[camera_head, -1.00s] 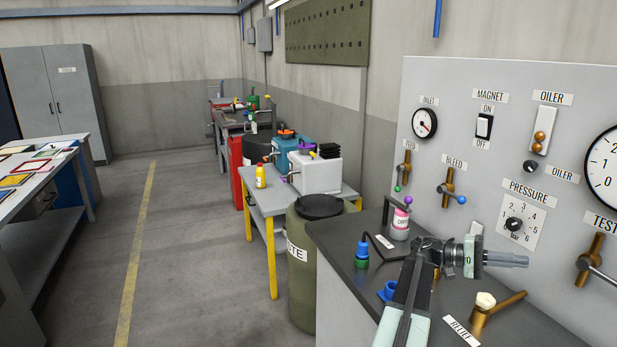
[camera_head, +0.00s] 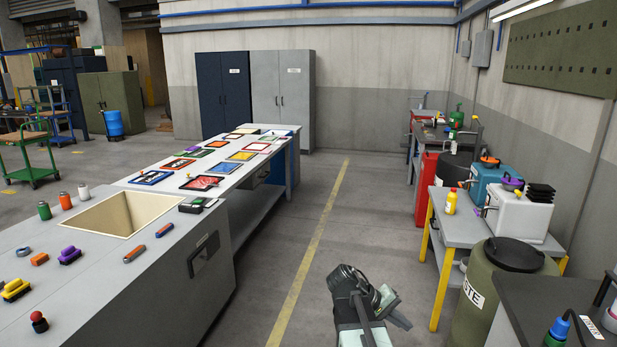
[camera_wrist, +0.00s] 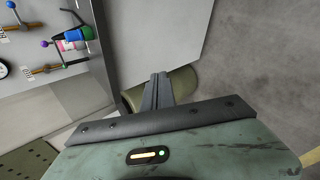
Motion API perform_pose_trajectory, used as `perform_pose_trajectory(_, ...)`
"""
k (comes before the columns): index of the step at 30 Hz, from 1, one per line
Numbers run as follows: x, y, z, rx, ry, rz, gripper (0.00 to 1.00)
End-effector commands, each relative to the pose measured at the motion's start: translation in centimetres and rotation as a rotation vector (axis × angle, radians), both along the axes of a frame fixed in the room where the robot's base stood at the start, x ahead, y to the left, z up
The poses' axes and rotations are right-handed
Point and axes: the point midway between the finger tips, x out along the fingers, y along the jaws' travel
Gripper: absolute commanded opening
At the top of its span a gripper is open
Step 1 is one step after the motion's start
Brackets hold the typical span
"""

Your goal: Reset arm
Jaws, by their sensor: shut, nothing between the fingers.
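My gripper (camera_head: 392,312) shows at the bottom middle of the head view, at the end of my folded arm, over the aisle floor. In the wrist view my gripper (camera_wrist: 158,80) has its two fingers together with nothing between them. It is apart from every object. Behind the fingers in the wrist view is the rounded olive side of the waste drum (camera_wrist: 180,86), partly hidden. The same drum (camera_head: 500,290) stands at the right in the head view.
A long workbench (camera_head: 160,285) with a sink-like recess runs along the left. A yellow-legged table (camera_head: 460,229) and the dark-topped counter (camera_head: 560,295) stand at the right. The floor aisle with a yellow line (camera_head: 312,240) is clear. Cabinets (camera_head: 282,95) stand at the back.

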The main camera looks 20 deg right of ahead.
Motion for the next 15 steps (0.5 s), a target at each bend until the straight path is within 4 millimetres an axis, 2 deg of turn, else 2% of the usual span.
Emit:
perform_pose_trajectory(1, 0.5, 4.1, -0.9, 0.075, -0.018, 0.052, 0.0)
perform_pose_trajectory(2, 0.8, 6.4, -1.6, 0.125, -0.029, 0.078, 0.0)
perform_pose_trajectory(3, 1.1, 9.5, -2.5, 0.196, -0.042, 0.108, 0.0)
perform_pose_trajectory(6, 0.8, 16.8, -4.7, 0.388, -0.069, 0.164, 0.0)
perform_pose_trajectory(7, 0.5, 18.7, -5.3, 0.448, -0.077, 0.171, 0.0)
perform_pose_trajectory(9, -0.4, 22.2, -6.5, 0.599, -0.104, 0.165, 0.0)
perform_pose_trajectory(12, -0.9, 25.8, -7.2, 0.755, -0.134, 0.147, 0.0)
perform_pose_trajectory(15, -0.7, 27.6, -7.3, 0.831, -0.15, 0.137, 0.0)
